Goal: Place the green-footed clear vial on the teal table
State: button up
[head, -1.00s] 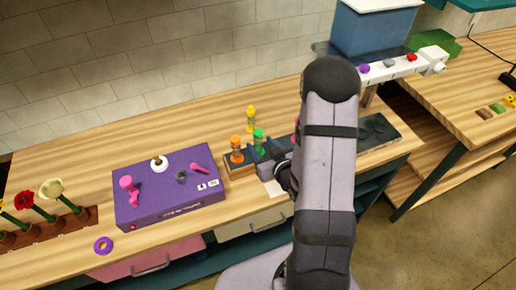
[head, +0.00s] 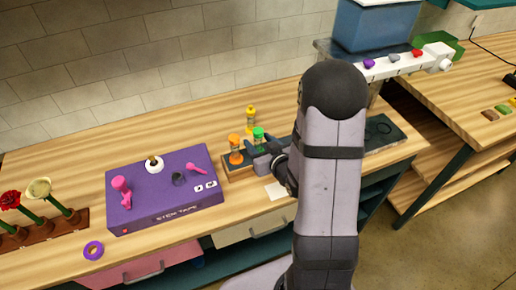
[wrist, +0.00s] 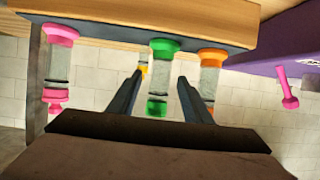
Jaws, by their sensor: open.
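The green-footed clear vial (wrist: 159,79) stands between the two spread fingers of my gripper (wrist: 160,84) in the wrist view, with gaps on both sides. Its green cap (head: 258,134) shows in the head view; my gripper (head: 256,148) hides much of its lower part. My gripper is open. An orange-ended vial (head: 235,148) stands just left of it. A pink-ended vial (wrist: 59,70) is on the other side in the wrist view. I cannot tell for sure which surface is the teal table; a dark slab with a ring mark (head: 383,131) lies right of my arm.
The vials stand at a wooden rack (head: 238,173). A yellow-ended vial (head: 250,116) stands behind it. A purple stem tape box (head: 165,203) is to the left. A white arm-like bar with coloured knobs (head: 393,62) and a blue bin (head: 372,30) are at back right.

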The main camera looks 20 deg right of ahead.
jog(key=p+x, duration=0.2)
jog(key=x, duration=0.1)
jog(key=shift+w+r, duration=0.15)
jog(key=shift+w, duration=0.1)
jog(key=shift+x, duration=0.8)
jog(key=shift+s, duration=0.1)
jog(key=shift+c, duration=0.3)
grip_shut()
jog(key=shift+r, duration=0.2)
notch_tip(320, 180, up, 10)
jog(key=b, duration=0.1)
jog(key=shift+f, duration=0.2)
